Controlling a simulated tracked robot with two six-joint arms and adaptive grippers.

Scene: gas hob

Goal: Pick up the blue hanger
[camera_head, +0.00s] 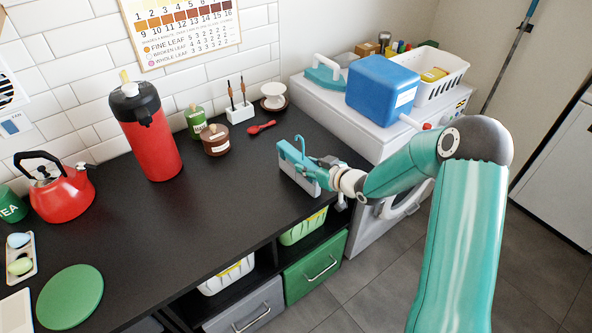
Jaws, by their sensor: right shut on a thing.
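The blue hanger (300,143) shows as a thin teal hook standing up at the right end of the black counter. The rest of it is mostly hidden by my right gripper and a grey-blue panel. My right gripper (318,163) reaches in from the right, low at the counter's right end, and is shut on the hanger. The grey-blue panel (296,170) stands upright just left of the gripper; I cannot tell whether it touches the hanger. My left gripper is not in view.
A white washer (345,120) with a blue box (382,88) and basket stands right. The counter's middle is clear.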

